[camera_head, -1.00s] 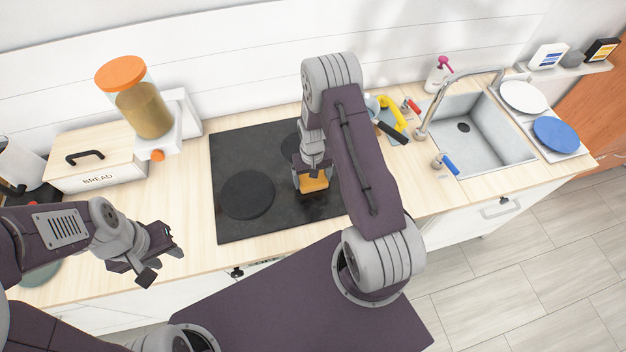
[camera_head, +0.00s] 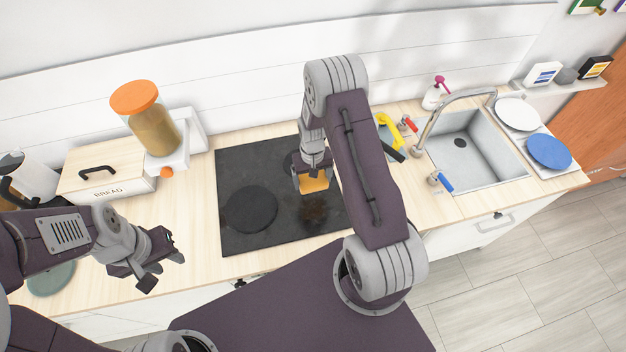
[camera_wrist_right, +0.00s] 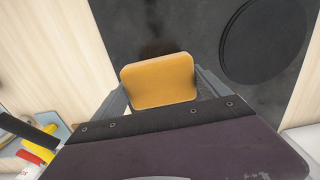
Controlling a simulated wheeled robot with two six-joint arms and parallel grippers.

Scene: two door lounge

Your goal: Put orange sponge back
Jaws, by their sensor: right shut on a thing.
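The orange sponge (camera_head: 314,185) is held between the fingers of my right gripper (camera_head: 312,180), over the black cooktop (camera_head: 238,165). In the right wrist view the sponge (camera_wrist_right: 158,81) fills the space between the two fingers, flat face toward the camera. I cannot tell whether it touches the cooktop. A dark brown smudge shows on the cooktop just below the sponge in the head view. My left gripper (camera_head: 165,258) hangs empty and open in front of the counter's left part.
The sink (camera_head: 480,150) with its tap is at the right, beside plates (camera_head: 549,151). A yellow-handled item (camera_head: 390,128) lies between cooktop and sink. A bread box (camera_head: 105,177) and an orange-lidded jar (camera_head: 150,125) stand at the left.

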